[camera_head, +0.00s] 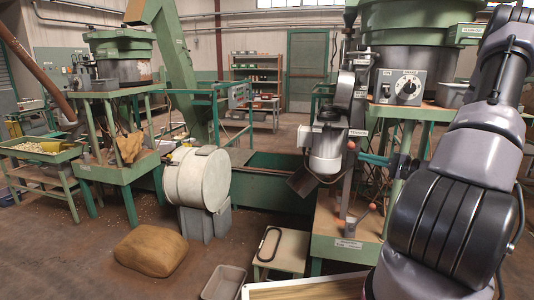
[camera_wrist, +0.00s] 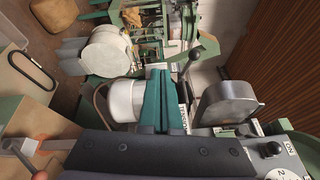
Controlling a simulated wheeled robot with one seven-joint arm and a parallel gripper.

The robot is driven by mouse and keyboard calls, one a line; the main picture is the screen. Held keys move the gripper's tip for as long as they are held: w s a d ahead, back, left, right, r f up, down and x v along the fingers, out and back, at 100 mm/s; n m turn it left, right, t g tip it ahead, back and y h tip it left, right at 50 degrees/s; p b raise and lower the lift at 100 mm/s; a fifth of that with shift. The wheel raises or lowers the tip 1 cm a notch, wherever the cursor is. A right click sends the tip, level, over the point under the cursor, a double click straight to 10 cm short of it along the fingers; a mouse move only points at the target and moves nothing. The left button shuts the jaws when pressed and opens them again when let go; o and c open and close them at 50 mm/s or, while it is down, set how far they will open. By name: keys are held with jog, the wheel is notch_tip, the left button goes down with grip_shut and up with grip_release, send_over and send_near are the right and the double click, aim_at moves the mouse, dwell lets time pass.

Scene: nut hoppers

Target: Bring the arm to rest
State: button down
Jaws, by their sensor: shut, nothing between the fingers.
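My gripper (camera_wrist: 163,70) shows in the wrist view as two teal fingers lying side by side, shut with nothing between them. Its dark body with screws fills the bottom of that view. In the head view my arm (camera_head: 452,170) is folded upward along the right side.
A control box with a dial (camera_head: 400,88) and a green hopper (camera_head: 420,20) stand close behind my arm. A white motor (camera_head: 327,150) is mounted left of it. A white drum (camera_head: 197,178), a sack (camera_head: 151,250) and a grey bin (camera_head: 224,282) stand further left. Open floor shows around the sack.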

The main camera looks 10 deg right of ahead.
jog(key=s+a+r+n+g+h, duration=0.2)
jog(key=s+a+r+n+g, duration=0.1)
jog(key=s+a+r+g, duration=0.4)
jog(key=s+a+r+n+g+h, duration=0.1)
jog(key=s+a+r+n+g, duration=0.25)
jog(key=a, duration=0.55)
jog(key=s+a+r+t+h, duration=0.1)
jog(key=s+r+t+h, duration=0.4)
jog(key=s+r+h, duration=0.3)
jog(key=s+r, duration=0.3)
jog(key=r, duration=0.1)
jog(key=shift+s+a+r, duration=0.3)
jog(key=shift+r, duration=0.1)
